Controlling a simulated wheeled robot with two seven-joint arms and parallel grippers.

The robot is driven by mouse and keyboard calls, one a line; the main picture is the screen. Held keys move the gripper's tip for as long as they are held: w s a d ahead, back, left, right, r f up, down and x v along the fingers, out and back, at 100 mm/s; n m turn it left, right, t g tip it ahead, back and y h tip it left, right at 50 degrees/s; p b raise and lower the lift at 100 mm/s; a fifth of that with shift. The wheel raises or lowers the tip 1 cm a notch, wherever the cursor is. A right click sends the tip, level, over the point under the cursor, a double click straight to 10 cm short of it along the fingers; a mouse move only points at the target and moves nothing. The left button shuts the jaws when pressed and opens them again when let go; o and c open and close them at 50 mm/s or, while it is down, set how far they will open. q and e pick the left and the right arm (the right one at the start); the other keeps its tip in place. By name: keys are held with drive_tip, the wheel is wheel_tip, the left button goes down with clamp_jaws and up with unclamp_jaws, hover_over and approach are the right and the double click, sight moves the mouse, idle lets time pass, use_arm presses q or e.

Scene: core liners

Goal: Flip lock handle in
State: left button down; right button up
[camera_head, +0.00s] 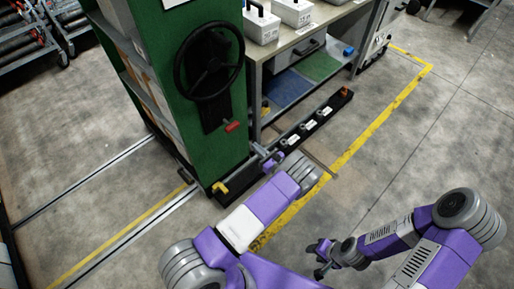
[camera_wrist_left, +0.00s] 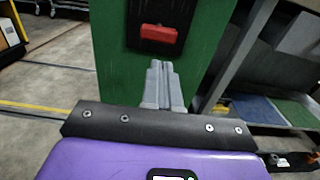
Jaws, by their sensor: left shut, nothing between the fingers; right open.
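The lock handle is a red grip (camera_head: 232,127) at the lower end of a black plate (camera_head: 214,112) on the green shelf's end panel (camera_head: 172,80), below a black handwheel (camera_head: 209,63). In the left wrist view the red handle (camera_wrist_left: 158,34) sits just beyond the fingertips. My left gripper (camera_head: 264,153) is shut and empty, lower and to the right of the handle in the head view. Its closed fingers (camera_wrist_left: 160,66) point toward the handle, with a visible gap. My right gripper (camera_head: 320,257) is open and empty over the floor, far from the handle.
A workbench (camera_head: 310,33) with white boxes stands right of the green shelf. A low black rail (camera_head: 310,122) with small parts lies on the floor beside it. A yellow piece (camera_head: 220,187) is at the shelf's base. Open floor lies to the right.

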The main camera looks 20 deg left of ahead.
sight(234, 129)
use_arm(q)
drive_tip(key=b+x, duration=0.2)
drive_tip(key=x, duration=0.9)
drive_tip(key=shift+s, duration=0.1)
use_arm(e)
wheel_tip(234, 129, down, 2)
drive_tip(key=shift+f, duration=0.1)
